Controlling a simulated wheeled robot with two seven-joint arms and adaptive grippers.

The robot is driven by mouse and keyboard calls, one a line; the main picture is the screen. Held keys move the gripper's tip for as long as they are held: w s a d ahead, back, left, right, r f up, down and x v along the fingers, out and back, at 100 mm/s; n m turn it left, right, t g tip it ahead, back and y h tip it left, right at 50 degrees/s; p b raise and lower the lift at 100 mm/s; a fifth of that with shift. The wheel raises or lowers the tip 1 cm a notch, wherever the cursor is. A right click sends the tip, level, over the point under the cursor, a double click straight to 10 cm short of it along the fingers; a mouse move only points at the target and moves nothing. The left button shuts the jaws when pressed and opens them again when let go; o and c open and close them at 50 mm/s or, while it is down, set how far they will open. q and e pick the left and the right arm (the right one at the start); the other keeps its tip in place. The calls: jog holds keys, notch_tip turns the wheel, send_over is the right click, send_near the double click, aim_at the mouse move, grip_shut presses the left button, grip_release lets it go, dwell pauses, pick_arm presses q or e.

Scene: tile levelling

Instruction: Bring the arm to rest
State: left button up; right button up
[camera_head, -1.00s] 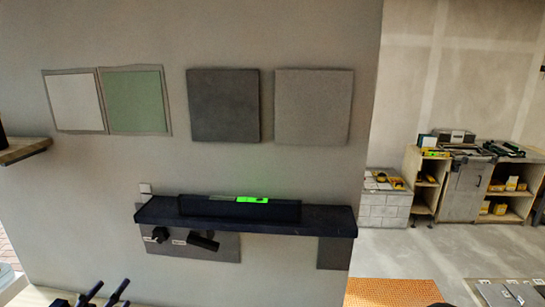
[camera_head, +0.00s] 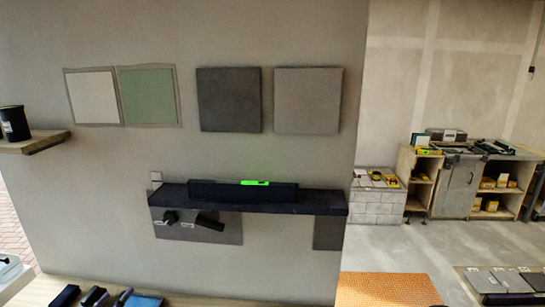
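Neither of my grippers shows in the head view, and no part of either arm is clearly seen. On the wall hang a white tile (camera_head: 93,97), a green tile (camera_head: 148,96), a dark grey tile (camera_head: 229,99) and a lighter grey tile (camera_head: 306,101). Below them, a dark shelf (camera_head: 325,208) carries a long black bar (camera_head: 215,191) with a bright green part (camera_head: 255,182) on top.
A wooden worktop (camera_head: 190,299) with dark-handled tools (camera_head: 95,297) lies at the bottom left. A small shelf (camera_head: 45,142) holds a black pot (camera_head: 14,123). A cabinet (camera_head: 456,188) stands right, behind an orange mat (camera_head: 385,289). Grey floor (camera_head: 390,250) between them is clear.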

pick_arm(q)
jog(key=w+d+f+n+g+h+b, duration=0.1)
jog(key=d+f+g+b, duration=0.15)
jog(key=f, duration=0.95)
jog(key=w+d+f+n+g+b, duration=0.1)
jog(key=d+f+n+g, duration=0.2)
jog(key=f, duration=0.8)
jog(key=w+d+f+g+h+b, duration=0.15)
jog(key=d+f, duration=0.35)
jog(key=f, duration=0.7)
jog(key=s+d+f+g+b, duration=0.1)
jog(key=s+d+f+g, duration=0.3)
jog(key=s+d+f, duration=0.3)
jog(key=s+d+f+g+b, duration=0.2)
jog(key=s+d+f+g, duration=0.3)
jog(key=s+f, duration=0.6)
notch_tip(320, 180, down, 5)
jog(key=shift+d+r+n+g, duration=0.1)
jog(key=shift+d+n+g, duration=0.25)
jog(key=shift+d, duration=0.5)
